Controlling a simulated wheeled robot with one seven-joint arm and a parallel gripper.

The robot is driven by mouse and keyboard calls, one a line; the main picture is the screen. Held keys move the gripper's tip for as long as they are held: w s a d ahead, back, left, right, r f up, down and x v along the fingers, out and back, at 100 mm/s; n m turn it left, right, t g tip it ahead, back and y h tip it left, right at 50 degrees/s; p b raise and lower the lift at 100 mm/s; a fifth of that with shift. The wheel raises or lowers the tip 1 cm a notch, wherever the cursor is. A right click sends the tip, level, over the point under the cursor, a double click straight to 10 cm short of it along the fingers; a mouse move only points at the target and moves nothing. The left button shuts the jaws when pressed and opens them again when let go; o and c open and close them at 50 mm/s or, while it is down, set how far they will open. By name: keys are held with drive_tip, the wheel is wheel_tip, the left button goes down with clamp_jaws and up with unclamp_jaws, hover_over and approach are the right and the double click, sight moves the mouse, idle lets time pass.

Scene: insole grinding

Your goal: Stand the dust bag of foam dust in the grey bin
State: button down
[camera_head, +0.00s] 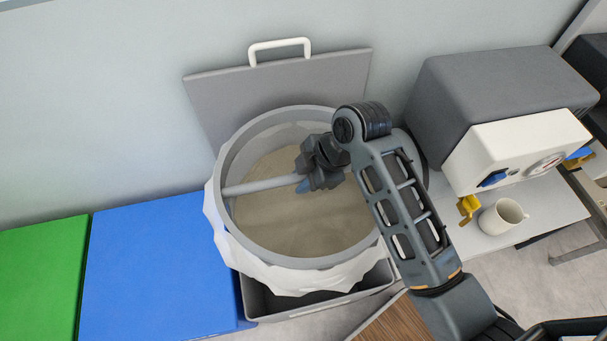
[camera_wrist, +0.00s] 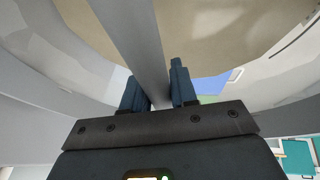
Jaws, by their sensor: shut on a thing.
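The dust bag (camera_head: 222,245) is a white bag hung from a wide grey ring, with tan foam dust (camera_head: 300,225) inside. It looks upright or nearly so. A grey bar (camera_head: 262,186) crosses the ring; it also shows in the wrist view (camera_wrist: 135,40). My gripper (camera_head: 304,184) is shut on this bar inside the ring, with one finger on each side in the wrist view (camera_wrist: 158,92). The grey bin (camera_head: 325,309) is below the bag, its front rim showing. The bag hides most of the bin, and I cannot tell whether the bag's bottom touches it.
A grey lid (camera_head: 215,95) with a white handle stands raised behind the bag against the wall. A blue block (camera_head: 150,265) and a green block (camera_head: 38,275) are at the left. At the right are a grey and white machine (camera_head: 500,110) and a white mug (camera_head: 502,216).

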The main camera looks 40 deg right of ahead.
wheel_tip(320, 180, down, 34)
drive_tip(key=b, duration=2.1)
drive_tip(key=c, duration=0.8)
unclamp_jaws()
drive_tip(key=shift+c, duration=0.2)
drive_tip(key=shift+o, duration=0.2)
drive_tip(key=shift+s+f, duration=0.1)
drive_tip(key=shift+f, duration=0.1)
drive_tip(key=shift+r, duration=0.15)
wheel_tip(320, 180, up, 16)
drive_tip(key=p, duration=1.5)
